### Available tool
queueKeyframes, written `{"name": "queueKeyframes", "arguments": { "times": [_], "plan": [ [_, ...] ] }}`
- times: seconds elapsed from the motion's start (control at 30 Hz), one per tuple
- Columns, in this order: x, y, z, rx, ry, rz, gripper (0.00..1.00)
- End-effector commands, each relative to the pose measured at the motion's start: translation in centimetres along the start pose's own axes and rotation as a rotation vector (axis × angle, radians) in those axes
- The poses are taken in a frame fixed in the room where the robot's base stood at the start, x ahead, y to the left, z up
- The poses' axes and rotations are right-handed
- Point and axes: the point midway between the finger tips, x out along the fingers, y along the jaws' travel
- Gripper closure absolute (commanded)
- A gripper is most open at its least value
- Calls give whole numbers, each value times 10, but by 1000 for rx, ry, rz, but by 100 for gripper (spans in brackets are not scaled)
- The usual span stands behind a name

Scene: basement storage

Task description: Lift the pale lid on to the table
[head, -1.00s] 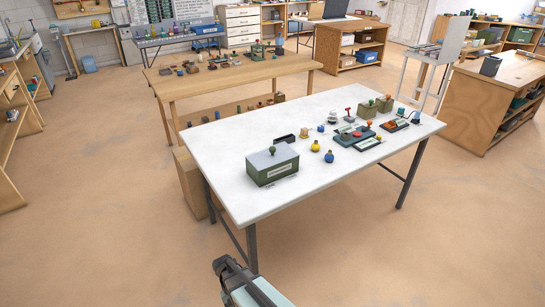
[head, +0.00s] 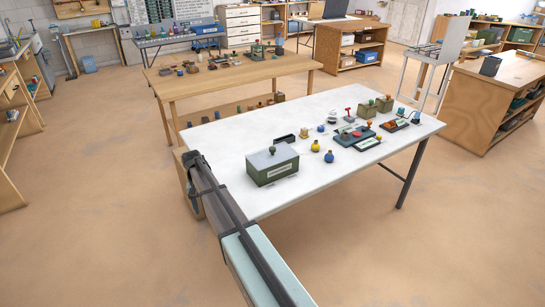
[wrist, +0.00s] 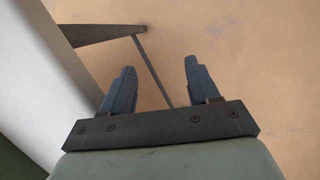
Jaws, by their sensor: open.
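The pale grey lid (head: 268,158) with a dark round knob (head: 272,150) sits on top of a green box (head: 272,174), near the left end of the white table. My gripper (wrist: 159,66) is open and empty in the wrist view, with its two dark fingers apart over bare floor. In the head view my arm reaches up past the table's front left corner, with its dark end left of the box and apart from it. The fingertips are hard to make out there.
The white table (head: 230,146) carries a small dark tray (head: 284,139), a yellow bottle (head: 315,146), a blue bottle (head: 329,156) and several small items to the right. Clear tabletop lies left of the box and at the front right. A wooden table (head: 240,72) stands behind.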

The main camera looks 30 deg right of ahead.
Motion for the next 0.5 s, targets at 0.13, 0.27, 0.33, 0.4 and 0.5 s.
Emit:
{"name": "queueKeyframes", "arguments": {
  "times": [0.13, 0.27, 0.33, 0.4, 0.5],
  "plan": [
    [-50, -2, -30, -3, 46, -20, 40],
    [-86, -1, -46, -4, 78, -35, 40],
    [-104, 2, -54, 5, 93, -42, 40],
    [-123, 10, -60, 33, 108, -51, 40],
    [-147, 42, -64, 146, 123, -67, 40]
  ]
}}
